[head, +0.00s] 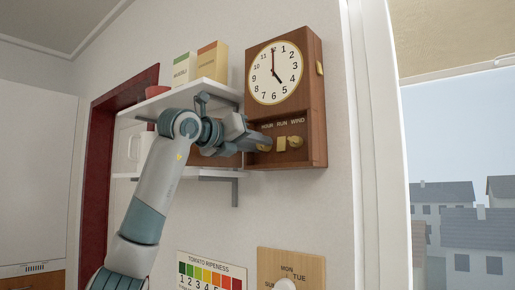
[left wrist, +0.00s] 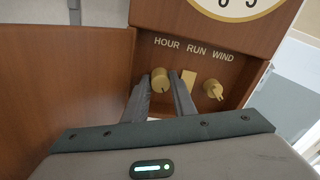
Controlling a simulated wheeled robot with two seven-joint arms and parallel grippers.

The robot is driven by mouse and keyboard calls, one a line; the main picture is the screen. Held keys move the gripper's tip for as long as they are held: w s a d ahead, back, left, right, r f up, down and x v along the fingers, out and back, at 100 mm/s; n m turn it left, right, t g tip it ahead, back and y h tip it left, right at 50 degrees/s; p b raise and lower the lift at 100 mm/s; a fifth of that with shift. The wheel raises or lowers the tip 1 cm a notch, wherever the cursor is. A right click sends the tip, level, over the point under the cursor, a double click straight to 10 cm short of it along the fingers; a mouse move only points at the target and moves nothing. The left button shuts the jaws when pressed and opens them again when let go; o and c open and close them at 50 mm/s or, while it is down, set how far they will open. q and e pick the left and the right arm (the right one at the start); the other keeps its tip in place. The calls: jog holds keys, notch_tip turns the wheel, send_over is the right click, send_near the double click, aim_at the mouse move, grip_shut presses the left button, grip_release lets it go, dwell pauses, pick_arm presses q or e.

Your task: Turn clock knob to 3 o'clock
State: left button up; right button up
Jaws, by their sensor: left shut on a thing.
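The wooden wall clock (head: 316,90) has a white dial (head: 262,84). Its red hand (head: 273,62) points at 12 and its black hand (head: 279,80) points close to 5. Below the dial are the labels HOUR, RUN and WIND. My left gripper (head: 263,143) reaches in from the left at the HOUR position. In the left wrist view, the fingers of that gripper (left wrist: 161,76) are shut on the round brass HOUR knob (left wrist: 160,82), one on each side. The gripper mostly hides this knob in the head view. My right gripper is not in view.
A brass RUN plate (head: 281,144) and the WIND key (head: 296,141) sit close to the right of the HOUR knob. White shelves (head: 220,91) with boxes (head: 212,62) and a mug (head: 140,146) are left of the clock. A window is at the right.

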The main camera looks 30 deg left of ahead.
pick_arm(q)
jog(key=n, duration=0.2)
jog(key=n+b, duration=0.1)
jog(key=n, duration=0.1)
jog(key=shift+f+b, duration=0.3)
jog(key=n+b, duration=0.1)
jog(key=n, duration=0.3)
jog(key=shift+n+b, duration=0.65)
jog(key=shift+n, duration=0.95)
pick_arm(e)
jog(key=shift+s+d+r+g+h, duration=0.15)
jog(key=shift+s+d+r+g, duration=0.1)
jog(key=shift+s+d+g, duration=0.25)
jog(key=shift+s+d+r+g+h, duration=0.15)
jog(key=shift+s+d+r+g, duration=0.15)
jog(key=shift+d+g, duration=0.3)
pick_arm(q)
jog(key=o, duration=1)
jog(key=shift+o, duration=0.2)
jog(key=shift+r, duration=0.15)
